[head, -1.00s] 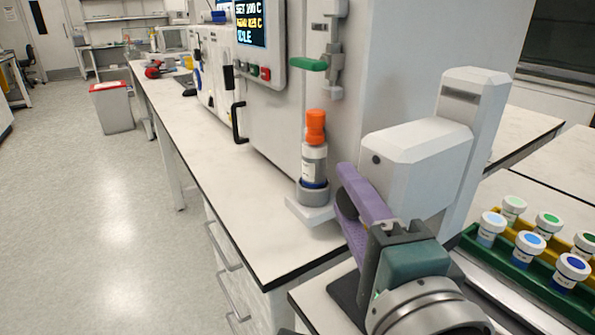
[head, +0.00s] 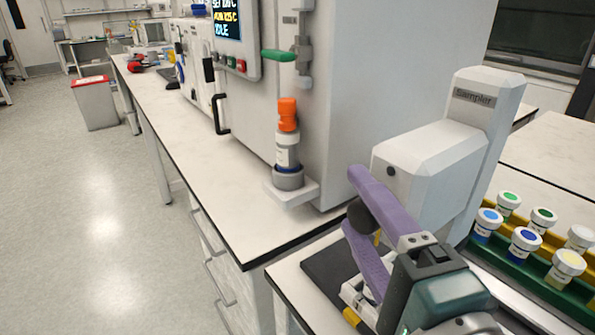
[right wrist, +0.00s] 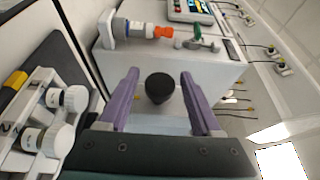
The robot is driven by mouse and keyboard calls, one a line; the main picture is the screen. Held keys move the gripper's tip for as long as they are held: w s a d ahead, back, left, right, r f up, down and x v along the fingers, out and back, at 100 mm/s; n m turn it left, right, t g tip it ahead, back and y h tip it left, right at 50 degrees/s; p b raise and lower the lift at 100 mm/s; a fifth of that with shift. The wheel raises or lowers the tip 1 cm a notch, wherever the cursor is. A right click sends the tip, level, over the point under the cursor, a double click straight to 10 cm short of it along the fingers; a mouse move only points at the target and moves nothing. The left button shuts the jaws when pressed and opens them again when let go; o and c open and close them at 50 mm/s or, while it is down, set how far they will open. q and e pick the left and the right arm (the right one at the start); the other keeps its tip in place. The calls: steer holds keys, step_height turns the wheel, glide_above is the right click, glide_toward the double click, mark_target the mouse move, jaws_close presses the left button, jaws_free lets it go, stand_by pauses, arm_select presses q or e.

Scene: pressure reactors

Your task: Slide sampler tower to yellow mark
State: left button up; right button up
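The sampler tower (head: 487,115) is a white column labelled "Sampler", with a boxy white arm (head: 430,160) reaching left from it. A round black knob (head: 362,217) is near the left end of that arm. My right gripper (head: 356,205) has purple fingers and is open at the knob. The right wrist view shows the knob (right wrist: 160,88) between the two parted fingertips, with a gap on each side. A small yellow patch (head: 352,317) lies low beside the gripper; I cannot tell if it is the mark. My left gripper is not in view.
A bottle with an orange top (head: 287,135) stands on a bracket by the reactor (head: 340,90). A green rack (head: 530,280) of capped vials is at the right. White-capped vials (right wrist: 50,138) sit close beside my gripper. The long bench's front is clear.

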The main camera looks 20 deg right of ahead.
steer(key=shift+s, duration=0.2)
steer(key=shift+s+a+b, duration=0.15)
steer(key=shift+s+b, duration=0.4)
steer(key=shift+s, duration=1.85)
steer(key=shift+s+a+b, duration=0.1)
steer(key=shift+s+b, duration=0.4)
steer(key=shift+s, duration=1.85)
